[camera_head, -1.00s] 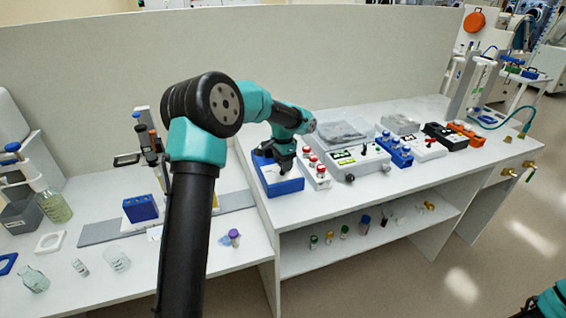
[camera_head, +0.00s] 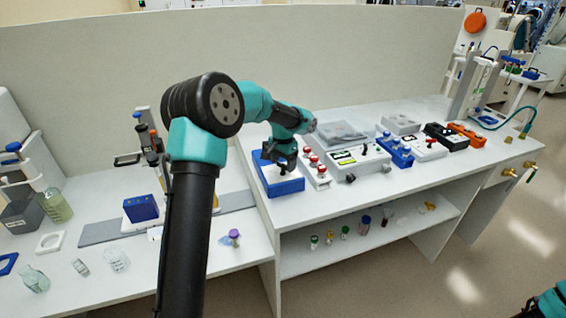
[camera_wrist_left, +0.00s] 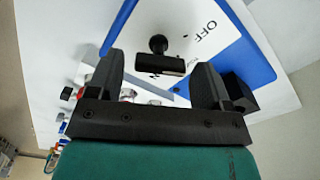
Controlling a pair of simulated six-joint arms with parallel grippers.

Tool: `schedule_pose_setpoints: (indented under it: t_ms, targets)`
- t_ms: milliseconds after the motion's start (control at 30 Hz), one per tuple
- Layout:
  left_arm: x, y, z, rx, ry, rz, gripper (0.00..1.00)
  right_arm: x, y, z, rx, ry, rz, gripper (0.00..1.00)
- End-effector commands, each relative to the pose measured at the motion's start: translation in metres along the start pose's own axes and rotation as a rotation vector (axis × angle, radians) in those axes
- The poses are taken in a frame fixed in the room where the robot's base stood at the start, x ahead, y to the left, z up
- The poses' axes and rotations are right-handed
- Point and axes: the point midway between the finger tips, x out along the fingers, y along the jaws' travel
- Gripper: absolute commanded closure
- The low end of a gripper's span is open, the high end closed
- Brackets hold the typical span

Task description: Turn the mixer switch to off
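The mixer switch panel is a blue-edged box (camera_head: 292,187) on the bench, under my left gripper. In the left wrist view its white face carries the word OFF (camera_wrist_left: 203,32) and a partly hidden second label. A black switch handle (camera_wrist_left: 174,66) stands out from the face beside a round black knob. My left gripper (camera_wrist_left: 157,80) is open, with its two dark fingers apart on either side of the handle; I see a gap to each finger. In the head view the gripper (camera_head: 284,163) is just above the box.
A white block with red-topped knobs (camera_head: 318,173) stands right beside the blue box. Several instrument boxes (camera_head: 397,152) continue to the right along the bench. Vials sit on the shelf below. The bench front left of the shelf holds a purple-capped vial (camera_head: 234,238).

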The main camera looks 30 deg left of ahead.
Motion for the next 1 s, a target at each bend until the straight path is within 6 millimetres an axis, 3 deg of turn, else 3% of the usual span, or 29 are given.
schedule_pose_setpoints:
  t_ms: [267,467,667,1000]
  targets:
    - [0.000,0.000,0.000,0.001,0.000,0.000,0.23,0.000,0.000,0.000,0.000,0.000,0.000,0.57]
    - [-0.011,0.000,0.000,0.001,0.001,-0.001,0.23,0.000,0.000,0.000,0.000,0.000,0.000,0.57]
    - [-0.040,0.000,-0.001,0.000,0.003,-0.001,0.23,0.000,0.000,0.000,0.000,0.000,0.000,0.57]
    - [-0.106,0.000,-0.001,0.001,0.004,-0.001,0.23,0.000,0.000,0.000,0.000,0.000,0.000,0.57]
